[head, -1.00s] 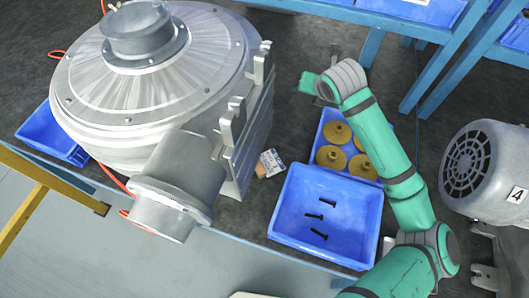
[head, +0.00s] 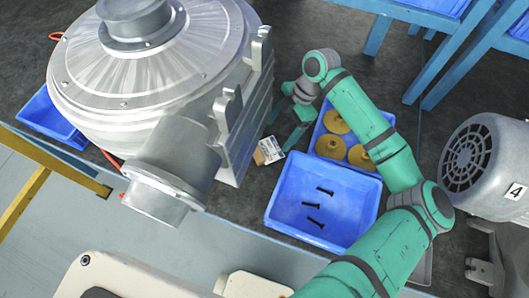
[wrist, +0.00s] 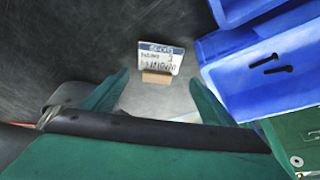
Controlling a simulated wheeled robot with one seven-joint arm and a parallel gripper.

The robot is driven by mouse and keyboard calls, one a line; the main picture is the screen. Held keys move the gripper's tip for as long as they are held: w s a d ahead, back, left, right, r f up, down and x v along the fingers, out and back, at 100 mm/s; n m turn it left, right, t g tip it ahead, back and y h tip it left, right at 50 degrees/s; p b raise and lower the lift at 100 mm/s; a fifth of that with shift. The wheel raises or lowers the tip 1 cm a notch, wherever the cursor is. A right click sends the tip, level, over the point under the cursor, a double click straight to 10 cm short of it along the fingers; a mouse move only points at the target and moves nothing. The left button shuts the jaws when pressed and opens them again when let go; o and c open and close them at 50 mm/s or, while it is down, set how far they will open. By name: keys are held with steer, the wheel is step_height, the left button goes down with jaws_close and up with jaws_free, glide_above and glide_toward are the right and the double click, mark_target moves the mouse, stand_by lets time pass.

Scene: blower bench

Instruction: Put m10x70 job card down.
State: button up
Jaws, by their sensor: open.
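The job card (head: 271,147) is a small white printed card with a blue band, in a tan block (head: 258,157). It rests on the dark bench top between the blower and the blue bin. In the wrist view the card (wrist: 161,57) faces me, its block (wrist: 156,78) lying just beyond and between my fingertips. My gripper (head: 294,138) is open and empty, just right of the card in the head view. Its two green fingers also show in the wrist view (wrist: 155,92), spread apart with a gap to the card. Whether the bolt size is printed on it is unreadable.
The large metal blower (head: 160,70) stands close left of the card. A blue bin (head: 280,218) with several black bolts (head: 313,221) is close right. Behind it another bin holds brass-coloured flanged parts (head: 332,146). A grey motor (head: 490,165) stands far right.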

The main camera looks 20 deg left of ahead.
mark_target(267, 150)
steer(key=x, duration=0.9)
steer(key=shift+a+f, duration=0.1)
steer(key=shift+f, duration=0.25)
steer(key=c, duration=0.8)
steer(key=shift+w+r, duration=0.1)
